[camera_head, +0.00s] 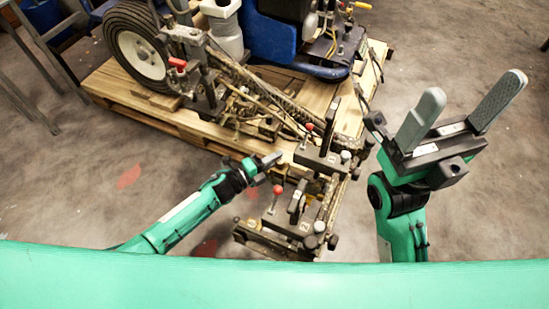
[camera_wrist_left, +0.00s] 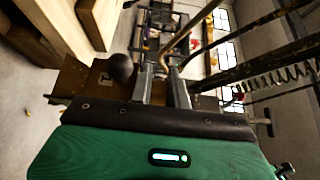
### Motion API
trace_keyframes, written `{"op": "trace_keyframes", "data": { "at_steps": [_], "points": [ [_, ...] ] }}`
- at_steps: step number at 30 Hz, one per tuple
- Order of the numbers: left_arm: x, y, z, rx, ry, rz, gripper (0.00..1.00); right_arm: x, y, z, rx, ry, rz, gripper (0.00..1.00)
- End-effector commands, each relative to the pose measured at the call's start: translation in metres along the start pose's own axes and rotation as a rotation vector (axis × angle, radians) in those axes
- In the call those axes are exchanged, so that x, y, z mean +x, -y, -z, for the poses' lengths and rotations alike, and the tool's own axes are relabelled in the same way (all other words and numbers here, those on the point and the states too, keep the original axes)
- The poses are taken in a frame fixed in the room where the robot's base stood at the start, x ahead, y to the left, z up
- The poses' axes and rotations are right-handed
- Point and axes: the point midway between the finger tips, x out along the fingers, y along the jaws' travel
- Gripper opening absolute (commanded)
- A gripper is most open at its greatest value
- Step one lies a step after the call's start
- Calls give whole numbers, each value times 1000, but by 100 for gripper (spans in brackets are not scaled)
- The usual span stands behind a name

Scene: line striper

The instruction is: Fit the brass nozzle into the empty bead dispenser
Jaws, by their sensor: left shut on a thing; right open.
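My left gripper (camera_head: 272,159) reaches in from the left, beside the dark clamp-like units at the machine's front end. In the left wrist view its fingers (camera_wrist_left: 163,72) are shut on a brass-coloured bent piece (camera_wrist_left: 177,38). I cannot tell for certain that this piece is the brass nozzle. One dark unit (camera_head: 318,160) is close to the right of the left fingertips; another (camera_head: 291,225) is nearer to me. Each has a red-knobbed lever beside it. I cannot tell which is the empty bead dispenser. My right gripper (camera_head: 460,112) is open and empty at the right.
The line striper's wheel (camera_head: 142,55) and blue body (camera_head: 268,38) stand on a wooden pallet (camera_head: 112,90) at the back. Levers and rods crowd the area around the left gripper. The concrete floor (camera_head: 95,165) is clear at the left.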

Motion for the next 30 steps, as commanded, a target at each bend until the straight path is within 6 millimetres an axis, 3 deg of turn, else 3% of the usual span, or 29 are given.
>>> {"op": "trace_keyframes", "data": {
  "at_steps": [22,23,26,30],
  "points": [
    [-1,3,1,-2,0,-5,0,5,0,0,0,0,0,74],
    [-1,3,1,-2,0,-5,20,5,0,0,0,0,0,74],
    [-1,3,0,-2,1,-5,39,6,0,0,0,0,0,74],
    [-2,2,0,-2,2,-7,43,5,0,0,0,0,0,74]
  ]
}}
